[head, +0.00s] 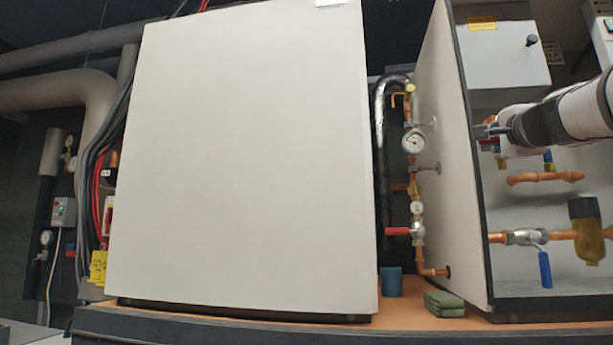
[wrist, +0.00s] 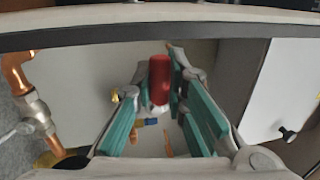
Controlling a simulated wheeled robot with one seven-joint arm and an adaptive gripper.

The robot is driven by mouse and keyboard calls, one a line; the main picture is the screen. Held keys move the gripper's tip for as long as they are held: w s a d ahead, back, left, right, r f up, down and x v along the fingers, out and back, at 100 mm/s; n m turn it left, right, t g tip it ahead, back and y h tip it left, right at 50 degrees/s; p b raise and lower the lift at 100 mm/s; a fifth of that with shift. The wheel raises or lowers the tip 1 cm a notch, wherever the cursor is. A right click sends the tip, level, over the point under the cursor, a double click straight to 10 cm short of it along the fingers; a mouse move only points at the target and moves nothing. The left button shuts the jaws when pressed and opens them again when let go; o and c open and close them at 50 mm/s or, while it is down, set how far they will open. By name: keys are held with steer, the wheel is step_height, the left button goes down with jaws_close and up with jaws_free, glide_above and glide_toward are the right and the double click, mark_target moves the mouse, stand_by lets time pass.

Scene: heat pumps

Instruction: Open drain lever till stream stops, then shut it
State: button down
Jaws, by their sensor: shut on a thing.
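A red lever handle (wrist: 159,80) stands between my fingers in the wrist view. My gripper (wrist: 160,88), with teal finger pads, is shut on it. In the head view my gripper (head: 488,129) comes in from the right, in front of the open right-hand unit, with a bit of red (head: 489,146) at its fingers. The valve body behind is mostly hidden by my gripper. I see no water stream in either view. I cannot tell how far the lever is turned.
Another red-handled valve (head: 398,231) sits on the vertical copper pipe with gauges. A blue lever (head: 545,270) hangs below a lower pipe, beside a brown filter bowl (head: 586,237). A blue cup (head: 391,282) and green cloths (head: 445,304) lie on the orange surface. A large white panel (head: 240,160) fills the middle.

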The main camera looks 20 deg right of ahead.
stand_by(0.4)
steer(key=c, duration=1.6)
jaws_free()
steer(key=shift+s, duration=0.15)
steer(key=v, duration=1.1)
steer(key=shift+s+a+f, duration=0.15)
steer(key=shift+s+a, duration=0.1)
steer(key=shift+s, duration=0.05)
steer(key=shift+w, duration=0.1)
